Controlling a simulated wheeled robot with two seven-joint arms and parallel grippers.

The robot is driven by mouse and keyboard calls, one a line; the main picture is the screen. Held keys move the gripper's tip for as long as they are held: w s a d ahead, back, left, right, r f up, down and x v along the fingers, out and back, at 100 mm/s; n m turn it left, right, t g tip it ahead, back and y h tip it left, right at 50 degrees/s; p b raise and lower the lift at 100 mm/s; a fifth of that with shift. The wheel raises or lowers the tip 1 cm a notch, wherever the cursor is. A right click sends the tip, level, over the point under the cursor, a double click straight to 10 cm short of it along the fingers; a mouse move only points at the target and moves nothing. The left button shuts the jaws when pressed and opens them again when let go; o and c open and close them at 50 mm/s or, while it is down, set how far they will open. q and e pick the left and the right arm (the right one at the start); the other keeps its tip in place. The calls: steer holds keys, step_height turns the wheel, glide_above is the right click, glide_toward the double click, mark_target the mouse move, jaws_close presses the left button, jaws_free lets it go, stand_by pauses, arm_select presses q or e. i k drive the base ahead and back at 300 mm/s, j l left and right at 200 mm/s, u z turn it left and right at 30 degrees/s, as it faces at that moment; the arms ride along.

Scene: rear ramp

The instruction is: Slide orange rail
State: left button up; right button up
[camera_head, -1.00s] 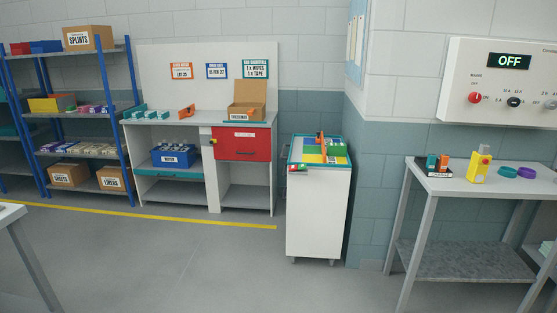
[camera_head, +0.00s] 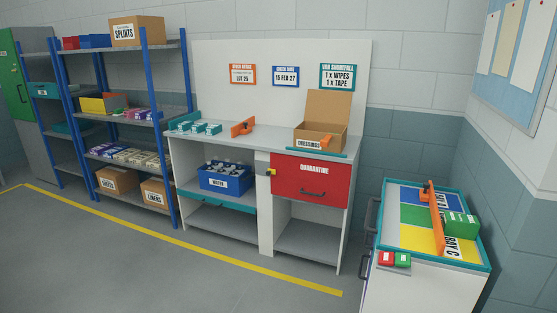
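An orange rail (camera_head: 437,232) stands on top of the white cart (camera_head: 418,287) at the right. It runs from the far side toward the near side across the tray, with an orange knob or handle at its far end. The tray has a teal rim and blue, green and yellow patches. A green box (camera_head: 460,226) stands just right of the rail, beside a label partly hidden by the rail. A second, smaller orange piece (camera_head: 242,129) stands on the workbench. Neither of my grippers is in view.
Small red and green boxes (camera_head: 394,259) sit at the cart's near edge. The workbench (camera_head: 258,140) holds an open cardboard box (camera_head: 320,135) above a red quarantine drawer (camera_head: 310,181). Blue-posted shelves (camera_head: 160,120) stand left. The floor (camera_head: 150,270) in front is clear, with a yellow line.

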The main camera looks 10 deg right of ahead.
mark_target(427, 195)
steer(key=i+u, duration=0.3)
steer(key=i, duration=1.2)
steer(key=i+z, duration=0.5)
steer(key=i+j+z, duration=0.15)
steer(key=i+z, duration=0.2)
steer(key=z, duration=0.15)
steer(key=i+z, duration=0.2)
steer(key=z, duration=0.25)
steer(key=i+z, duration=0.2)
steer(key=z, duration=0.3)
steer(key=i+z, duration=0.15)
steer(key=z, duration=0.3)
steer(key=i+j+z, duration=0.15)
steer(key=z, duration=0.35)
steer(key=i+j+z, duration=0.15)
steer(key=z, duration=0.3)
steer(key=i+j+z, duration=0.3)
steer(key=j+z, duration=0.3)
steer(key=i, duration=0.05)
